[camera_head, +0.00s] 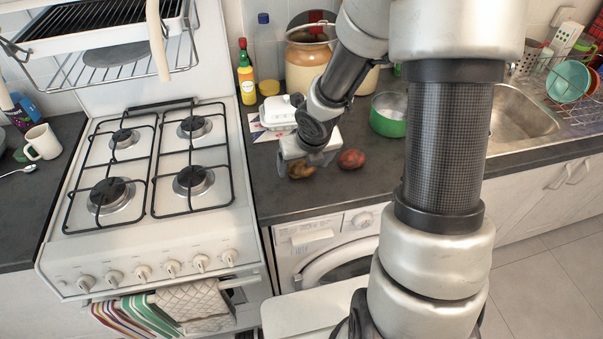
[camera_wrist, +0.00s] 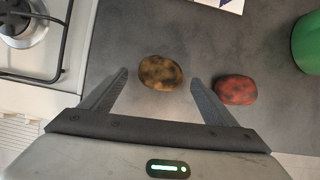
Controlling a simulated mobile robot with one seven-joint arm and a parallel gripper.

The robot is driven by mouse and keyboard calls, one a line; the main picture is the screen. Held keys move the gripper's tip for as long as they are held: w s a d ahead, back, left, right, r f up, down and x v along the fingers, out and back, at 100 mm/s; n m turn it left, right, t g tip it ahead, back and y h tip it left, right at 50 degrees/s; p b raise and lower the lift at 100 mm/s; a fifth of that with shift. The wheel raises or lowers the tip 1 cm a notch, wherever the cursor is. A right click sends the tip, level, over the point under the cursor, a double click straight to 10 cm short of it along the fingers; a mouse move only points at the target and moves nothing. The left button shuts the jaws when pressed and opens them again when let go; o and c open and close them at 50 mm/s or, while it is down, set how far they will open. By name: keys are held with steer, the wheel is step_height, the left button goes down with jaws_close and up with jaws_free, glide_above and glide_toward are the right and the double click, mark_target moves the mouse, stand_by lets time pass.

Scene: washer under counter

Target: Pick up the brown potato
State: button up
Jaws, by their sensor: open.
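The brown potato (camera_wrist: 161,73) lies on the dark counter, and in the wrist view it sits just beyond and between my open fingers. In the head view the brown potato (camera_head: 301,170) is partly hidden by my gripper (camera_head: 312,157), which is over it. My gripper (camera_wrist: 158,88) is open and empty in the wrist view, one finger to each side of the potato. A red potato (camera_wrist: 235,90) lies just right of the right finger. It also shows right of my gripper in the head view (camera_head: 351,159).
A green pot (camera_head: 389,114) stands behind and right of the potatoes. A white container (camera_head: 278,112) sits behind my gripper. The gas stove (camera_head: 150,220) is to the left, the sink (camera_head: 515,115) to the right. Bare counter lies in front of the potatoes.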

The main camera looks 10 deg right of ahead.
mark_target(303, 167)
steer(key=shift+x, duration=0.95)
steer(key=shift+c, duration=0.3)
steer(key=c, duration=1.1)
steer(key=shift+r, duration=0.15)
step_height(303, 167, up, 10)
steer(key=p, duration=0.6)
